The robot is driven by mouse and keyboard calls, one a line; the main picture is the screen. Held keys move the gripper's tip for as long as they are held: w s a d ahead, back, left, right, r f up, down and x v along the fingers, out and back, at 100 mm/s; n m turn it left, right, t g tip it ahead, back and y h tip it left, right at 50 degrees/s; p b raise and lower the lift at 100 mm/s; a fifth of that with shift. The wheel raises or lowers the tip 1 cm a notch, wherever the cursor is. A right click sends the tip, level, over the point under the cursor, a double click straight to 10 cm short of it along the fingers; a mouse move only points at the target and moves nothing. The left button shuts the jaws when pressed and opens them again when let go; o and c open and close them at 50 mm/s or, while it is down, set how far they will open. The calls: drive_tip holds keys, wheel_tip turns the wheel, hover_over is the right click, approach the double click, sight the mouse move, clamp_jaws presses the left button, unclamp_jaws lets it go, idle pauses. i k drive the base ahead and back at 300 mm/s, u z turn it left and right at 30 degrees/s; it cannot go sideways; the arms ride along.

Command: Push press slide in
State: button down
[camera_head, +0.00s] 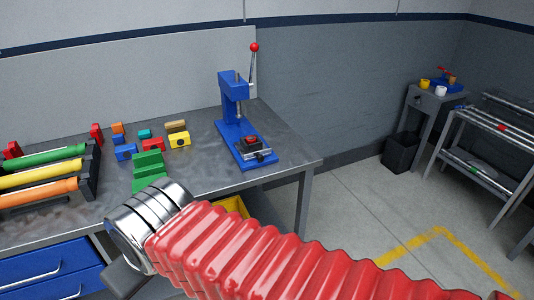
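A blue arbor press (233,88) stands upright on the right part of the grey metal workbench. Its lever rises at the back and ends in a red ball knob (254,47). At the front of its blue base, a slide (262,156) with a silver front bar seems to stick out toward the bench's front edge. A small black and red block (250,143) sits on or just behind it, under the ram. My red ribbed arm and its silver cuff cross the foreground, apart from the press.
Green stepped blocks (148,168) and several small coloured blocks lie left of the press. A rack with green, yellow and orange tubes (40,178) is at the far left. A black bin (400,152) and a metal rack (490,145) stand right; floor between is open.

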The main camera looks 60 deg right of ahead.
sight(253, 148)
drive_tip(key=z, duration=0.6)
drive_tip(key=i, duration=0.8)
drive_tip(key=z, duration=0.6)
